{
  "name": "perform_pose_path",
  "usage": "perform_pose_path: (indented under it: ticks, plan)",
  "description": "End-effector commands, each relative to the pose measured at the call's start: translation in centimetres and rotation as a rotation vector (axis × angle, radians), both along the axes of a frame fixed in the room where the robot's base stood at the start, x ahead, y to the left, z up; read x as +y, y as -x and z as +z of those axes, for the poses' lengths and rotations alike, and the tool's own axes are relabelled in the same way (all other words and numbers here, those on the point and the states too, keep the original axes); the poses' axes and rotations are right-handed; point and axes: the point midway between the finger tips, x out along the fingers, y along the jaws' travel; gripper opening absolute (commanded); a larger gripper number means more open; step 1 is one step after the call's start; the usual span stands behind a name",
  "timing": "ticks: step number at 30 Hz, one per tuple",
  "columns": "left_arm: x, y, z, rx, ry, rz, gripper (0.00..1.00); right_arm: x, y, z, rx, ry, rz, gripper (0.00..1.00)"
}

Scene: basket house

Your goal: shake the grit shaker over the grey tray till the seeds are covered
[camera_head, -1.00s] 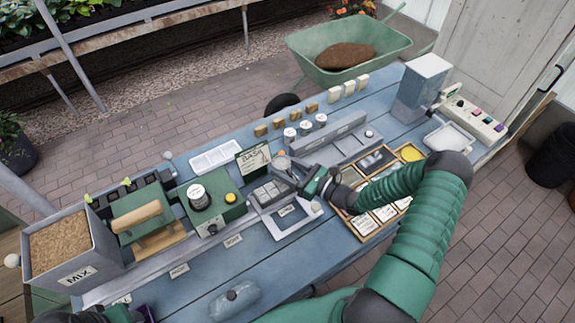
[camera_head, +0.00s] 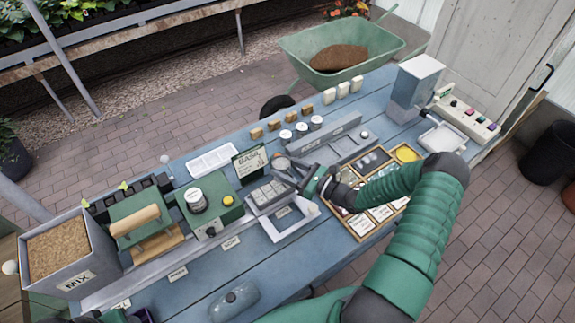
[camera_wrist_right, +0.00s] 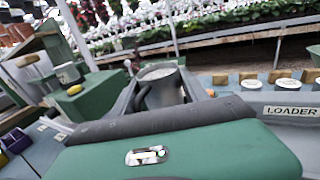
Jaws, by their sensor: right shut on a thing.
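The grey tray (camera_head: 257,203) with several square cells sits on the blue bench, in front of the small basil sign (camera_head: 250,162). My right gripper (camera_head: 297,175) is shut on the grit shaker (camera_head: 282,163), a round grey vessel held just above the tray's far right part. In the right wrist view the shaker (camera_wrist_right: 165,93) sits between the fingers, with a pale round top facing the camera. Whether grit is falling, and how covered the cells are, is too small to tell. A green and black part of my left arm shows at the bottom left edge; its fingers cannot be made out.
A green device (camera_head: 212,215) and a mix bin (camera_head: 70,262) stand left of the tray. A wooden case of packets (camera_head: 362,226) lies to the right under my forearm. Three round pots (camera_head: 301,130) stand behind.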

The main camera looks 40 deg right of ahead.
Motion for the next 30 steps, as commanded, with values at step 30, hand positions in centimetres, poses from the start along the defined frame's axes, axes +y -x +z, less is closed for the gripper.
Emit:
perform_pose_path:
  ticks: [30]
  plan:
    - [0.0,0.0,-1.6,0.000,0.000,0.000,0.52,-6.1,0.3,-0.3,-0.002,0.003,-0.002,0.02]
